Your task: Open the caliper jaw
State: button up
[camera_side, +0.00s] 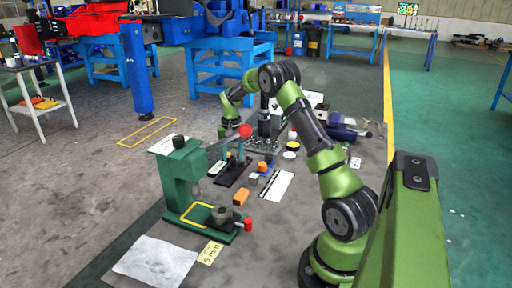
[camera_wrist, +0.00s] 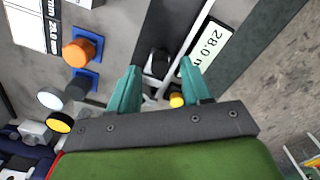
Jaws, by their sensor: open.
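My gripper (camera_wrist: 160,66) is open, with its two teal fingers apart. Between the fingertips in the wrist view lies a small dark block with a pale edge (camera_wrist: 157,62), on a long black base (camera_wrist: 172,25); I cannot tell whether the fingers touch it. A small yellow part (camera_wrist: 177,100) shows close to the right finger.
A green stand (camera_side: 180,172) with a red-ended base is at the table's left front. A label reading 28.0 mm (camera_wrist: 212,45) lies beside the black base. An orange knob (camera_wrist: 78,52) and blue blocks sit to the left in the wrist view. A white sheet (camera_side: 157,262) lies in front.

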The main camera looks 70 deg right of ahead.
jog(key=shift+f, duration=0.8)
jog(key=shift+c, duration=0.5)
grip_shut()
jog(key=shift+a, duration=0.1)
